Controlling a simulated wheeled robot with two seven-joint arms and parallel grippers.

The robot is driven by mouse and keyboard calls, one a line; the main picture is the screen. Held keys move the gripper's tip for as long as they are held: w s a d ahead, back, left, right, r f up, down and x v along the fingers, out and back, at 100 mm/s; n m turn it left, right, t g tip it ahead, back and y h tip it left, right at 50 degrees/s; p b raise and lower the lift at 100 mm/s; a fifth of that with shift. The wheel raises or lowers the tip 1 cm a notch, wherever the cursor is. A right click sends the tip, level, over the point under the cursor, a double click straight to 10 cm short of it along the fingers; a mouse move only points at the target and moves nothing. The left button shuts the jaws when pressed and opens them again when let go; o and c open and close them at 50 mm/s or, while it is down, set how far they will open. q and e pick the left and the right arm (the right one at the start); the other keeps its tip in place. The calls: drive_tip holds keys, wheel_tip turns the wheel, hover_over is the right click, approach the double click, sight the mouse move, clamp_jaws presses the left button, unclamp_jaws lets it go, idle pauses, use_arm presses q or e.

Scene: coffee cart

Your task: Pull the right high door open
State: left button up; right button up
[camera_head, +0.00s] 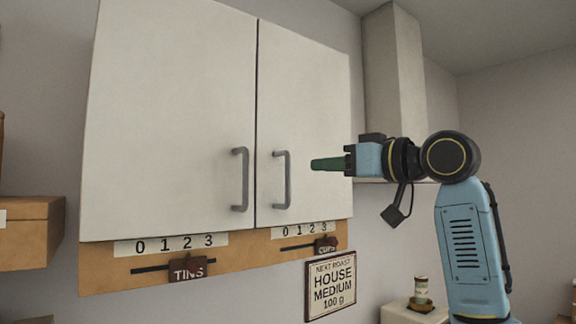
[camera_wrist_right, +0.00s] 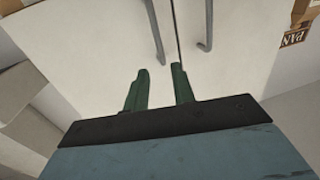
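The right high door (camera_head: 310,130) is a white cabinet door and looks shut, flush beside the left door (camera_head: 175,120). Its grey vertical bar handle (camera_head: 288,180) is near its left edge. My right gripper (camera_head: 314,164) has green fingers and points left, a short way to the right of the handle and apart from it. In the right wrist view the two fingers (camera_wrist_right: 160,85) are spread with nothing between them, and the right door's handle (camera_wrist_right: 156,35) is beyond them. My left gripper is not in view.
The left door has its own handle (camera_head: 240,180). A sign (camera_head: 331,286) hangs below. A cardboard box (camera_head: 30,232) is at the left. A jar (camera_head: 421,292) stands lower right.

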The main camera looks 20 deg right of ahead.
sight(289, 168)
drive_tip(key=p+x, duration=0.3)
drive_tip(key=x, duration=0.7)
drive_tip(key=shift+w+a+p, duration=0.2)
drive_tip(key=shift+p, duration=0.1)
clamp_jaws()
